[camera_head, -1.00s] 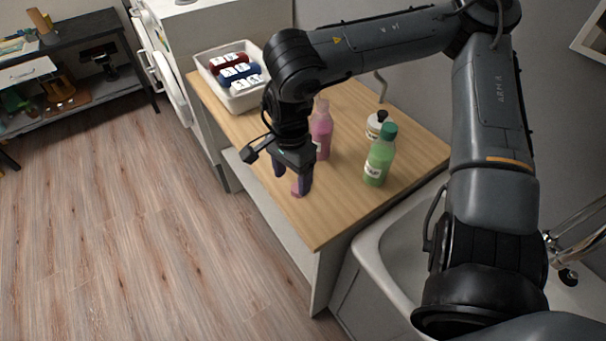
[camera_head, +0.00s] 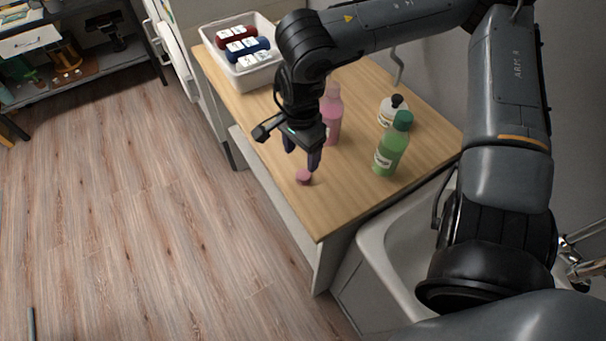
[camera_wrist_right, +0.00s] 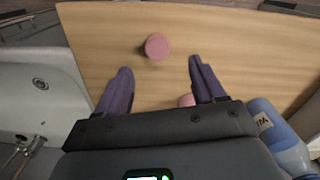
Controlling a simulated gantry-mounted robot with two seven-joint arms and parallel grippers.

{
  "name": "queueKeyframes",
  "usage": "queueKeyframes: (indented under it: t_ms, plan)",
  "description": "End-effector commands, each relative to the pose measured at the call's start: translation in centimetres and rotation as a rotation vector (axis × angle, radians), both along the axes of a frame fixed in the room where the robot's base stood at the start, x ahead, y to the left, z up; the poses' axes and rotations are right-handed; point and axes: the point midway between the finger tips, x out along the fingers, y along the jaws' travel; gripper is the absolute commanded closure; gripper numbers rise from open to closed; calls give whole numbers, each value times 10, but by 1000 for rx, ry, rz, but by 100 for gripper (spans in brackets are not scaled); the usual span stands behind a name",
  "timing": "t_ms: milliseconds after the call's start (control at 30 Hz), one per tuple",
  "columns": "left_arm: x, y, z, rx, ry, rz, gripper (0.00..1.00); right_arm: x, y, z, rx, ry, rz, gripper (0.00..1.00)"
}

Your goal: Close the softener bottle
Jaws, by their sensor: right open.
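A pink bottle (camera_head: 332,118) stands upright on the wooden counter, partly behind my right gripper; its narrow top is partly hidden by my arm. A small pink cap (camera_head: 304,177) lies loose near the counter's front edge. It also shows in the right wrist view (camera_wrist_right: 157,46), ahead of the fingers. My right gripper (camera_head: 302,160) is open and empty, pointing down just above the cap, apart from it. In the right wrist view, a second bit of pink (camera_wrist_right: 187,100) shows beside a finger; I cannot tell surely what it is. My left gripper is not in view.
A green bottle (camera_head: 389,156) and a white bottle with black top (camera_head: 391,111) stand right of the pink one. A white bin (camera_head: 266,73) is at the back left. A white sink (camera_head: 378,244) adjoins the counter. A blue object (camera_wrist_right: 278,135) is close beside my right gripper.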

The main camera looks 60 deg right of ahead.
Motion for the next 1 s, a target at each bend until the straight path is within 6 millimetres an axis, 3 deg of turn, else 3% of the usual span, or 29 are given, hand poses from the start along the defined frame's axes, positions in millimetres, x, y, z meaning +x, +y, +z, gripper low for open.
queueKeyframes:
  t_ms: [200, 667, 1000]
  plan:
    - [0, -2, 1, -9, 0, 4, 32, 0, 0, -21, 0, 1, 0, 31]
    - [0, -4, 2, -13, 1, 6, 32, -1, 1, -27, 0, 1, 0, 31]
    - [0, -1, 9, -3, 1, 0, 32, -5, 3, -62, 0, 3, -1, 31]
